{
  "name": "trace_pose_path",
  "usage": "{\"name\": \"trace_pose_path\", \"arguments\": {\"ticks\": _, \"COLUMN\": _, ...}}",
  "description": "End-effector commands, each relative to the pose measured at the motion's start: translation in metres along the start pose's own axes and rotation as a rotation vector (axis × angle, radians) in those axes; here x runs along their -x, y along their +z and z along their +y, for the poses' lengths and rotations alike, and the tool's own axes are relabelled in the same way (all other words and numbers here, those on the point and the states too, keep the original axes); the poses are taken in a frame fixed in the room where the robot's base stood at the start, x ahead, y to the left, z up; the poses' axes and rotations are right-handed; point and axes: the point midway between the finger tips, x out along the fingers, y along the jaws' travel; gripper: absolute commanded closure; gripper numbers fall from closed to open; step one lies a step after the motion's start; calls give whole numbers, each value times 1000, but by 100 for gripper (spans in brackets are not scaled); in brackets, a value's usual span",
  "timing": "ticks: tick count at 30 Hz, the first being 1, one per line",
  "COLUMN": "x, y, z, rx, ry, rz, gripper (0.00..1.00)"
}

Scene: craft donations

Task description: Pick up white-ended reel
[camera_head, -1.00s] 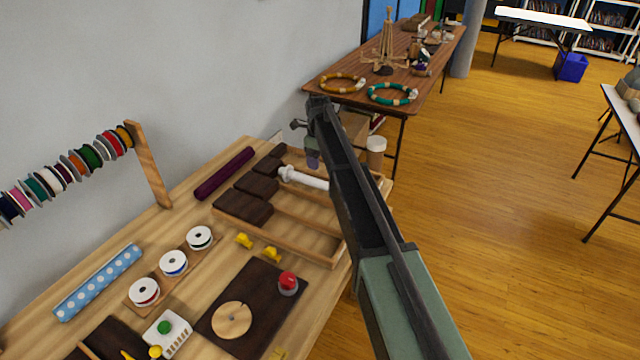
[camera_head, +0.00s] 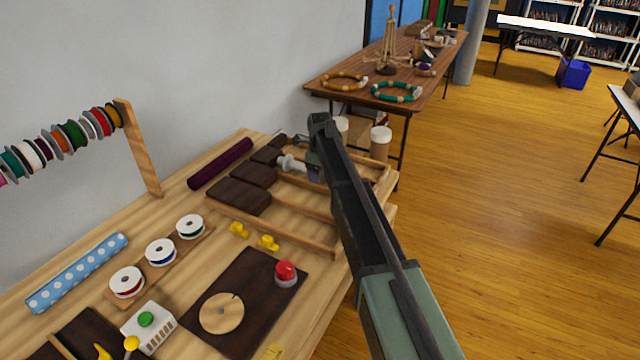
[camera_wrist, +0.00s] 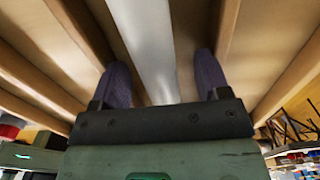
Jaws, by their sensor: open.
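A long white piece with a knobbed end (camera_head: 290,164) lies in the wooden divided tray (camera_head: 290,236). My gripper (camera_wrist: 160,70) is open over that tray, its two purple fingers either side of a pale smooth shaft (camera_wrist: 147,35) in the wrist view. I cannot tell whether they touch it. In the head view my gripper (camera_head: 315,166) hides the right part of the white piece. Three reels with white ends stand in a row on a wooden strip: one with red (camera_head: 127,281), one with blue (camera_head: 160,251) and one with green (camera_head: 190,227).
A rod of coloured reels (camera_head: 62,140) hangs on a wooden post (camera_head: 138,148). A dark board (camera_head: 245,325) with a red knob (camera_head: 286,271) lies in front. Tray dividers flank my fingers.

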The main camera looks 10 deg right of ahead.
Motion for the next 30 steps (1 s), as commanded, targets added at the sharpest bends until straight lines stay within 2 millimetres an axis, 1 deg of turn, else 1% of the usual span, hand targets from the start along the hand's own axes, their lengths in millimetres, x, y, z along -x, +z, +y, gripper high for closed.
{"name": "trace_pose_path", "arguments": {"ticks": 4, "x": 2, "y": 0, "z": 0, "rx": 0, "ry": 0, "rz": 0, "gripper": 31}}
{"name": "trace_pose_path", "arguments": {"ticks": 5, "x": 2, "y": 0, "z": 0, "rx": 0, "ry": 0, "rz": 0, "gripper": 32}}
{"name": "trace_pose_path", "arguments": {"ticks": 15, "x": 2, "y": 0, "z": 0, "rx": 0, "ry": 0, "rz": 0, "gripper": 84}}
{"name": "trace_pose_path", "arguments": {"ticks": 17, "x": 2, "y": 0, "z": 0, "rx": 0, "ry": 0, "rz": 0, "gripper": 93}}
{"name": "trace_pose_path", "arguments": {"ticks": 25, "x": 4, "y": 0, "z": 0, "rx": 0, "ry": 0, "rz": 0, "gripper": 93}}
{"name": "trace_pose_path", "arguments": {"ticks": 30, "x": 18, "y": 0, "z": 0, "rx": 0, "ry": 0, "rz": 0, "gripper": 93}}
